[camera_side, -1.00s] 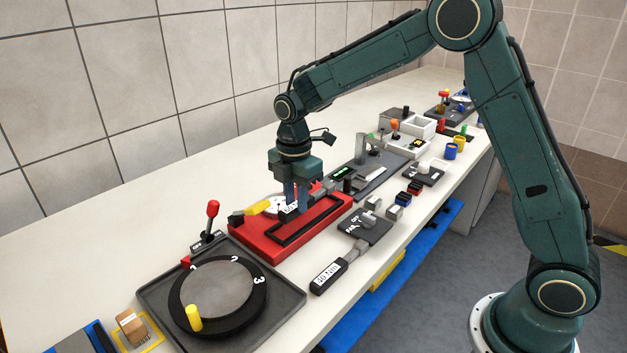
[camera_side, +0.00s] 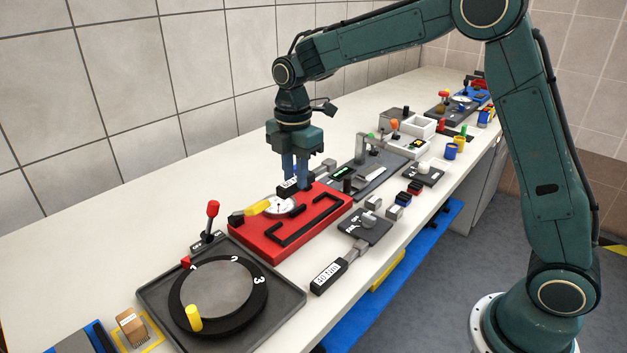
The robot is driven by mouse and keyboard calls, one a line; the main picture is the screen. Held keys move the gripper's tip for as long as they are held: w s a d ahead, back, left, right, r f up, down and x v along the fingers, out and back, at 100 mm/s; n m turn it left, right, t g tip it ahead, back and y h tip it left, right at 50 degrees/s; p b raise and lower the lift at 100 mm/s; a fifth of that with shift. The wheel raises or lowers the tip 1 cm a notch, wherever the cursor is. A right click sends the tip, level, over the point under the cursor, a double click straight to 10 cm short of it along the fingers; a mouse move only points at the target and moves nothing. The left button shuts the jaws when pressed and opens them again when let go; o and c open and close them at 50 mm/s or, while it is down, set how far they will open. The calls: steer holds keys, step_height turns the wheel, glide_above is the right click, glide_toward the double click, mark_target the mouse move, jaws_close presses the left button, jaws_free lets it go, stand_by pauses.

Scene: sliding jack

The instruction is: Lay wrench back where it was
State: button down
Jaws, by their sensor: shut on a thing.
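My gripper (camera_side: 296,181) is shut on a wrench with a black, white-labelled handle (camera_side: 287,187) and a grey head (camera_side: 327,166). The fingers hide part of it. The gripper holds it at the back edge of the red fixture (camera_side: 270,250); I cannot tell its exact height. The red fixture has a black outline (camera_side: 306,221) on top that looks empty, a white dial (camera_side: 283,207) and a yellow-and-black part (camera_side: 252,211). A second wrench (camera_side: 329,277), black-handled and labelled 40 Nm, lies on the table in front of the fixture.
A dark tray with a turntable (camera_side: 217,295) and a red-knobbed lever (camera_side: 212,212) stand to the left. A dark plate (camera_side: 366,228) with a grey fitting lies right of the fixture. A grey-metal device (camera_side: 369,178) stands behind it. The white table (camera_side: 130,220) is clear at the back left.

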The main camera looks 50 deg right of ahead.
step_height(320, 180, up, 12)
steer(key=s+a, duration=0.5)
steer(key=s, duration=0.3)
steer(key=f, duration=2.1)
steer(key=shift+w, duration=0.25)
steer(key=shift+f, duration=2.1)
steer(key=shift+f, duration=0.15)
steer(key=c, duration=1.2)
jaws_free()
